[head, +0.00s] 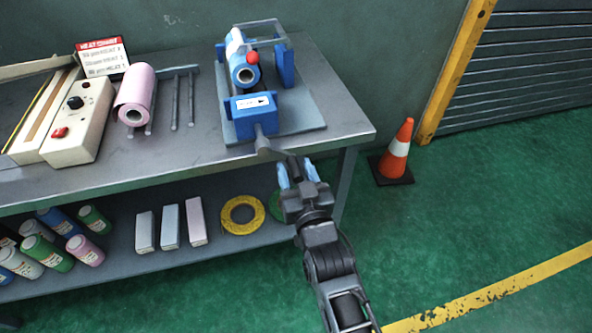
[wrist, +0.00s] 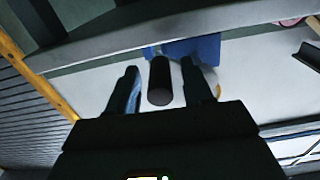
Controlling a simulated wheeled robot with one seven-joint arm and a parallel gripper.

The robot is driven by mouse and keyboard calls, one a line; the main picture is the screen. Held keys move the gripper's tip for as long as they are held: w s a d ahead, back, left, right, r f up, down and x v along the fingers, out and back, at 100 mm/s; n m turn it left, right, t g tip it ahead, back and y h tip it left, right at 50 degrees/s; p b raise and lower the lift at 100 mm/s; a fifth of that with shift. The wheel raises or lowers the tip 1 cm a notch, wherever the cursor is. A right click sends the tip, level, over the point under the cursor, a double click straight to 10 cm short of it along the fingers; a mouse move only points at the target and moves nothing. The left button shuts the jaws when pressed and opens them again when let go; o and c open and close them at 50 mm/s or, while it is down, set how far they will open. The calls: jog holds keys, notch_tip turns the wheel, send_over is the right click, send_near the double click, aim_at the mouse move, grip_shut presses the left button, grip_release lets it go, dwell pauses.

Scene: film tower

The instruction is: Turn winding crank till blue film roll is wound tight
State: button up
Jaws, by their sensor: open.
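The winder (head: 250,112) is a blue-framed machine on a grey base plate at the right end of the bench. The blue film roll (head: 236,50) lies in its frame, with its pale open core facing the front. The winding crank (head: 263,143) sticks out at the machine's front, over the bench edge, and its dark round handle (head: 294,166) points towards me. My gripper (head: 297,172) is open with one finger on each side of this handle. In the wrist view the handle (wrist: 160,82) stands between the two fingers, with a gap on both sides.
A pink roll (head: 135,95), a cream control box (head: 78,120) and a heat sign (head: 102,58) are on the bench's left. The lower shelf holds cans, boxes and a yellow tape ring (head: 242,215). A traffic cone (head: 396,150) stands right of the bench; the floor (head: 470,220) there is clear.

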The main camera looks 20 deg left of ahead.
grip_shut()
dwell(0.4)
